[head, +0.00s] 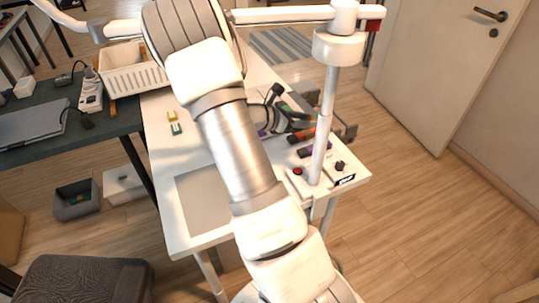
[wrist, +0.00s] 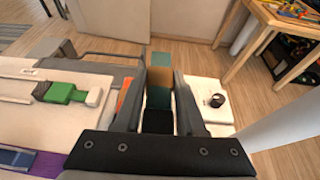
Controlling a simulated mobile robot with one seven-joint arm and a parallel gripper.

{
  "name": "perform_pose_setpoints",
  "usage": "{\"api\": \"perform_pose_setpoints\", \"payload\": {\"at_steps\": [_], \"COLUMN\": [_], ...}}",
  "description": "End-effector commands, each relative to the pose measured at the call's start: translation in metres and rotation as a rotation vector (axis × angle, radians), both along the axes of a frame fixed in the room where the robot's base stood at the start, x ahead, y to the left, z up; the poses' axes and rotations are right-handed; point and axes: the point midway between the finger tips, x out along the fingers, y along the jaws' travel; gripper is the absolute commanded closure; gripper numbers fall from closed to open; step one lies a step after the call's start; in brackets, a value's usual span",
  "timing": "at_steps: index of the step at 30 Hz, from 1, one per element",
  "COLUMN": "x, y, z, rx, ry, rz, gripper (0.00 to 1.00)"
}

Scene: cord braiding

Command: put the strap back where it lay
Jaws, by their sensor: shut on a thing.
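In the wrist view my gripper (wrist: 159,98) is shut on a banded piece, which I take to be the strap (wrist: 159,76). The piece shows teal, brown and dark green bands and stands up between the two dark fingers. Its lower end is hidden by the gripper. The wrist view does not show clearly whether it touches anything below. In the head view my arm covers the middle of the white table (head: 180,235), and I cannot make out the strap there.
A green block (wrist: 60,92) and an orange piece (wrist: 125,95) lie left of the fingers. A white panel with a black knob (wrist: 216,100) is close on the right. A white basket (head: 135,75) stands at the table's back left. A grey rectangular area (head: 203,200) at the front is clear.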

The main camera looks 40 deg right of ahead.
Motion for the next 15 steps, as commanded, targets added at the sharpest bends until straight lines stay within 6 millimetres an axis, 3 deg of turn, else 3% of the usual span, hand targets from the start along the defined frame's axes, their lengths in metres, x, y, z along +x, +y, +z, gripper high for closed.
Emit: {"api": "perform_pose_setpoints", "payload": {"at_steps": [5,15], "x": [-0.001,0.038], "y": [0.004,0.068], "z": [-0.01,-0.056], "rx": [0.005,0.005], "ry": [-0.001,-0.002], "rz": [-0.04,-0.037], "gripper": [1.0,1.0]}}
